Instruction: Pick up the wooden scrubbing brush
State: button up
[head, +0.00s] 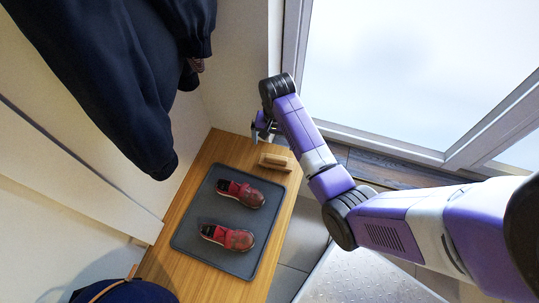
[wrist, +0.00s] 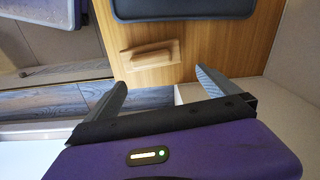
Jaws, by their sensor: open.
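The wooden scrubbing brush (head: 275,162) lies on the wooden bench top, between the grey shoe tray and the bench's end, in the head view. It also shows in the wrist view (wrist: 152,55), lying flat near the bench edge. My gripper (head: 262,130) is above the end of the bench, beside the brush and apart from it. In the wrist view my gripper's two fingers (wrist: 165,85) are spread wide with nothing between them, and the brush lies beyond their tips.
A grey tray (head: 185,240) holding a pair of red shoes (head: 228,238) covers much of the bench (head: 212,152). Dark jackets (head: 110,70) hang at the upper left. A dark blue hat (head: 115,292) is at the lower left. A wall and a glazed door (head: 410,60) stand close to my arm.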

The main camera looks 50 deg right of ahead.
aim_at(276, 157)
jog(key=shift+s+a+g, duration=0.25)
jog(key=shift+s+g, duration=0.05)
jog(key=shift+s, duration=0.2)
jog(key=shift+s+f+m, duration=0.15)
jog(key=shift+f+m, duration=0.1)
jog(key=shift+m, duration=0.05)
notch_tip(276, 157, down, 7)
jog(key=shift+s+f+b, duration=0.15)
jog(key=shift+b, duration=0.8)
jog(key=shift+c, duration=0.4)
jog(key=c, duration=1.4)
